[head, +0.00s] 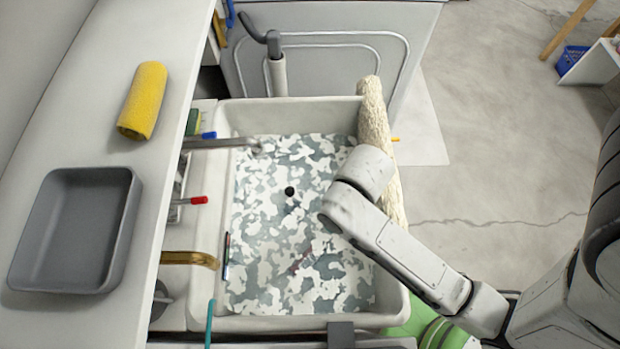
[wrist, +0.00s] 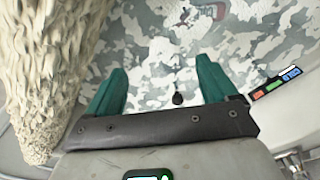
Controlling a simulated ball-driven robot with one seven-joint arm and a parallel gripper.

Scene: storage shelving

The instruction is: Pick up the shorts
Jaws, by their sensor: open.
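A grey-green and white camouflage pattern, apparently the shorts (head: 270,235), covers the floor of the white basin (head: 228,120) in the head view. It looks flat; no leg or waist outline can be made out. It also fills the upper part of the wrist view (wrist: 150,70), with a small reddish patch near the top. A small black round spot shows near its middle. My gripper (wrist: 160,85) has its two teal fingers wide apart over the pattern, with nothing between them except the black spot in line of sight. In the head view my arm hides the fingers.
A rough cream roll (head: 372,110) lies along the basin's right rim, close to my gripper in the wrist view. A faucet (head: 220,143) reaches over the left rim. A grey tray (head: 48,230) and yellow roll (head: 143,100) sit on the left counter.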

